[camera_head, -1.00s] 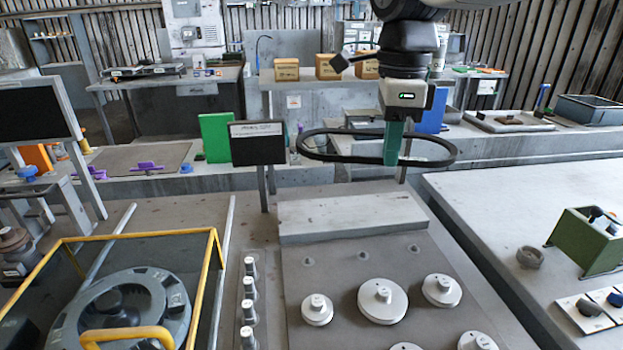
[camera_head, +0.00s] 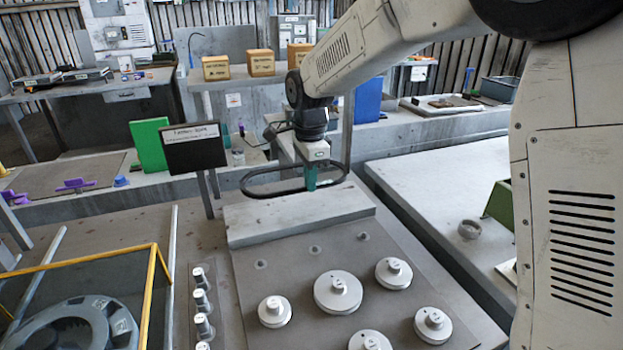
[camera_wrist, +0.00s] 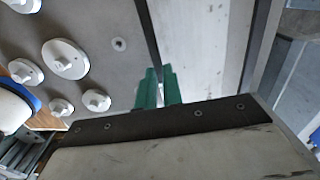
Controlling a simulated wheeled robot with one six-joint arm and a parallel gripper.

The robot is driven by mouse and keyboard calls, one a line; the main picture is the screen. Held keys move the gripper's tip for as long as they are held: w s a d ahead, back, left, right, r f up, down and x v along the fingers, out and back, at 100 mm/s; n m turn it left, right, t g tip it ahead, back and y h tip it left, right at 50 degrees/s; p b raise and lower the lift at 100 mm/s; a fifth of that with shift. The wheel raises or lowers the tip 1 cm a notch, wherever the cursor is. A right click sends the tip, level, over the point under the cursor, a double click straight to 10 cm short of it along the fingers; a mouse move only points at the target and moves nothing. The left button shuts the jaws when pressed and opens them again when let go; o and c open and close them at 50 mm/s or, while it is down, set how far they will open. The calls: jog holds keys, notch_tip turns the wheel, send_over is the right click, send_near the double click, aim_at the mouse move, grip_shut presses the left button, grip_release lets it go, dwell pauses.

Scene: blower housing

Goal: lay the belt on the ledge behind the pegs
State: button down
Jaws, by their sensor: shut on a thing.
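The black belt (camera_head: 264,195) is a thin closed loop, held roughly level above the back of the pale grey ledge (camera_head: 345,204). My gripper (camera_head: 310,184) has green fingers pointing down and is shut on the belt near its right part. A small gap seems to show between belt and ledge; contact cannot be told. Several whitish round pegs (camera_head: 337,291) stand on the grey plate in front of the ledge.
A black sign (camera_head: 194,148) on posts stands just left of the belt. A row of small metal posts (camera_head: 201,302) lines the plate's left side. A yellow-framed guard (camera_head: 153,300) is at lower left. A pale table (camera_head: 425,195) lies to the right.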

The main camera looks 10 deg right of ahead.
send_over(311, 218)
jog(key=shift+f, duration=3.1)
jog(key=shift+s+f, duration=0.1)
jog(key=shift+f, duration=0.4)
jog(key=shift+f, duration=0.2)
jog(key=shift+f, duration=0.15)
jog(key=shift+f, duration=0.25)
jog(key=c, duration=1.5)
grip_release()
jog(key=shift+o, duration=0.2)
jog(key=shift+r, duration=0.2)
